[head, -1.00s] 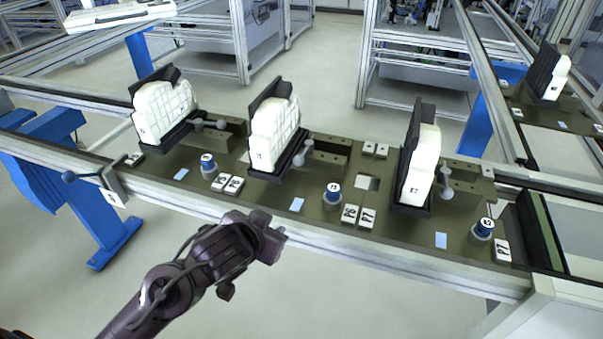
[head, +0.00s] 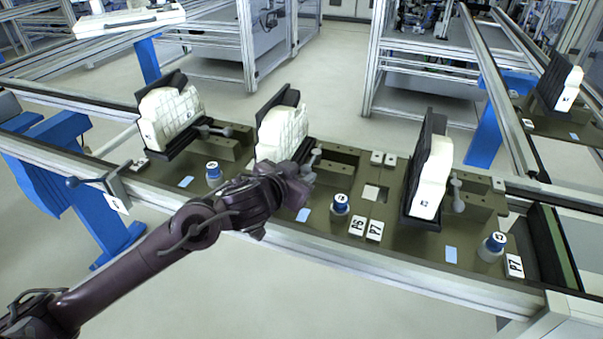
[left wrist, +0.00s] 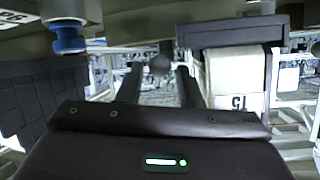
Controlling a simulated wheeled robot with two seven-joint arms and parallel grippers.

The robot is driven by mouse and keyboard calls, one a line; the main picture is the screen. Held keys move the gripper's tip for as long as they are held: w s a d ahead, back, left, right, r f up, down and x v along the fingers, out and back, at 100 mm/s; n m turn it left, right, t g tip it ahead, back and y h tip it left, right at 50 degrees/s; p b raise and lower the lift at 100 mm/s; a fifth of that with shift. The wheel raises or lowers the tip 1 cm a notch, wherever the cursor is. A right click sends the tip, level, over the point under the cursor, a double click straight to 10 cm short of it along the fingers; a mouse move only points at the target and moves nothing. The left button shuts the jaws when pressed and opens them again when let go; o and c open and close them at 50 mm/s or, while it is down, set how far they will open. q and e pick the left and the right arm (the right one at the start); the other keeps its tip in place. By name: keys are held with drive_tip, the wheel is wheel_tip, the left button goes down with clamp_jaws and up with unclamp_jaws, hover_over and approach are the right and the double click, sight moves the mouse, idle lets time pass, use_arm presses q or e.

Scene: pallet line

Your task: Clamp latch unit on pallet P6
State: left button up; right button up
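The middle white latch unit (head: 282,130), with its black backing, stands on the middle pallet (head: 325,180), left of the P6 label (head: 357,225). The clamp lever (head: 316,153) is at its right side, ending in a grey ball knob. My left gripper (head: 304,176) is in front of this unit's lower right, just below the lever, and hides part of the unit's base and pallet. In the left wrist view the two fingers (left wrist: 159,85) are apart and empty, with the ball knob (left wrist: 160,62) showing between and beyond them. The unit (left wrist: 237,75) shows to their right. My right gripper is not in view.
Similar units stand on the left pallet (head: 170,118) and right pallet (head: 432,175). A blue button (head: 340,203) sits right of my gripper; it may be the one in the left wrist view (left wrist: 68,38). The front rail (head: 400,268) runs below. Floor in front is clear.

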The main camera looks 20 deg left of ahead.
use_arm(q)
drive_tip(key=shift+w+d+f, duration=0.1)
drive_tip(key=shift+w+f, duration=0.1)
drive_tip(key=shift+w, duration=0.45)
clamp_jaws()
